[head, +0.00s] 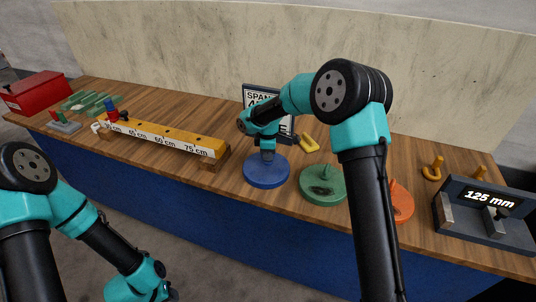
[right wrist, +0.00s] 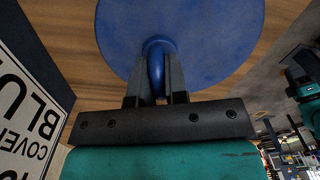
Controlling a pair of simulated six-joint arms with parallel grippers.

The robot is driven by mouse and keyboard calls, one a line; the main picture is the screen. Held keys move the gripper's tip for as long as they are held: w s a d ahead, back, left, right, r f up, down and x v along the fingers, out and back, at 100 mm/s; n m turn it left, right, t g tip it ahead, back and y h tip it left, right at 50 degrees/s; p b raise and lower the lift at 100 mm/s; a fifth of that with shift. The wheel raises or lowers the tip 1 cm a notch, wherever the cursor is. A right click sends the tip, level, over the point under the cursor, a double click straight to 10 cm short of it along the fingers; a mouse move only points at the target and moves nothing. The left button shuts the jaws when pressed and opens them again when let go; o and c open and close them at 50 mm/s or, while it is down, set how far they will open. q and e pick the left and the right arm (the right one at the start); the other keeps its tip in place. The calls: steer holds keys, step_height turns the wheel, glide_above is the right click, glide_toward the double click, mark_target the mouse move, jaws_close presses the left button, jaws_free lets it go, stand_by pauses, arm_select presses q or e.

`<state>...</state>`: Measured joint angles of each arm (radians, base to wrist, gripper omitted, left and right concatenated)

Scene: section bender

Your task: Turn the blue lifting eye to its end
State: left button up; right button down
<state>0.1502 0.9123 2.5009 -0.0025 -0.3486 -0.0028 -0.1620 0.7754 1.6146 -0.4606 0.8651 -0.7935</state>
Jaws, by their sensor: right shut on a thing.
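The blue disc (head: 266,171) lies flat on the bench near its front edge, at the middle of the head view. Its blue lifting eye (right wrist: 156,69) stands up from the disc in the right wrist view. My right gripper (head: 267,153) points down over the disc, and in the right wrist view its two fingers (right wrist: 157,80) are shut on the eye, one on each side. The fingers and wrist hide most of the eye in the head view. My left arm hangs at the lower left, and its gripper is outside the picture.
A green disc (head: 323,185) and an orange disc (head: 401,204) stand to the right, partly behind my right arm. A yellow ruled beam (head: 170,137) lies left. A sign (head: 262,97) stands behind. A gauge reading 125 mm (head: 490,198) is far right.

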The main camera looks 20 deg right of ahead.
steer(key=shift+m, duration=1.9)
steer(key=c, duration=1.1)
jaws_free()
steer(key=shift+c, duration=0.2)
step_height(320, 180, up, 17)
steer(key=shift+r, duration=0.2)
